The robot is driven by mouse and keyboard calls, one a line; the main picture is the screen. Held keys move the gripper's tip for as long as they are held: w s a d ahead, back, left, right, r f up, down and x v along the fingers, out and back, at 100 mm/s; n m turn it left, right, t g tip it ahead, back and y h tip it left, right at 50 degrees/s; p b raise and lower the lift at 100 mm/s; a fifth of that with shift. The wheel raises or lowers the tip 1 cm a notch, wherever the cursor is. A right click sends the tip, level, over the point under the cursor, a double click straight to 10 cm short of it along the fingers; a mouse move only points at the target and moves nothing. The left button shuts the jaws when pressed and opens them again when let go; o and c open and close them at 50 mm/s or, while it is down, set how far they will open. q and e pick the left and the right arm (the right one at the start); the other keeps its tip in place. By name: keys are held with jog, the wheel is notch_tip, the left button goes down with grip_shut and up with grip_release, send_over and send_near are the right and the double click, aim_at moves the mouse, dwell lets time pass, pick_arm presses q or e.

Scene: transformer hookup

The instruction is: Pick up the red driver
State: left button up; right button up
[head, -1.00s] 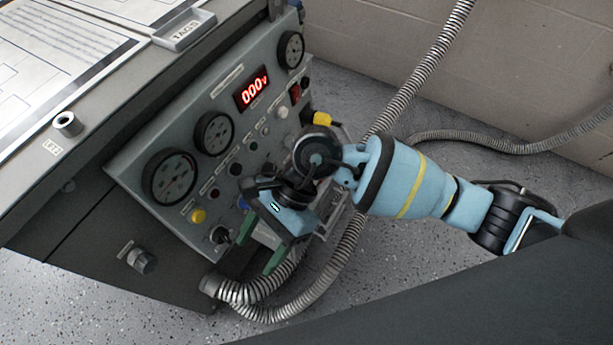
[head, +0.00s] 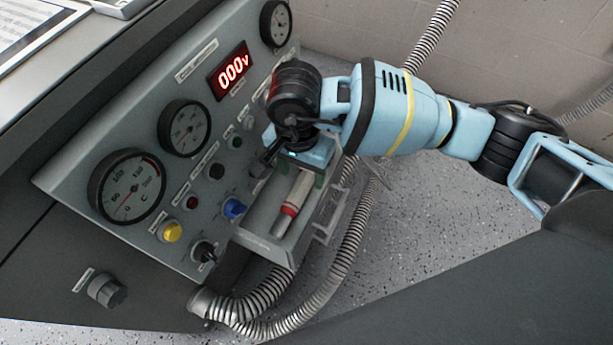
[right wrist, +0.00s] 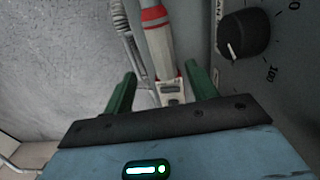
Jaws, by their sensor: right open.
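The red driver (head: 296,195), a pale rod with a red band, lies in an open grey tray (head: 262,244) at the front of the control panel. In the right wrist view the driver (right wrist: 160,45) runs up the picture, its near end between and just beyond my green fingertips. My right gripper (head: 301,174) is open over the tray at the driver's far end; its fingers (right wrist: 160,85) stand apart on both sides, with gaps visible. The driver's far end is partly hidden under the gripper in the head view. My left gripper is not in view.
The panel (head: 130,150) carries dials, a red display (head: 231,70) reading 000v, a yellow button (head: 170,232), a blue knob (head: 234,208) and a black knob (head: 204,252) close to the tray. A ribbed hose (head: 345,250) curves below the tray. Open floor lies to the right.

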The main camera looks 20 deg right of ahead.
aim_at(301, 182)
jog(key=shift+w+f+b, duration=0.15)
jog(key=shift+f+b, duration=0.35)
jog(key=shift+f, duration=0.9)
jog(key=shift+w+f+b, duration=0.15)
jog(key=shift+f+b, duration=0.35)
jog(key=shift+f, duration=0.85)
jog(key=c, duration=1.2)
jog(key=shift+r, duration=0.1)
jog(key=shift+c, duration=0.2)
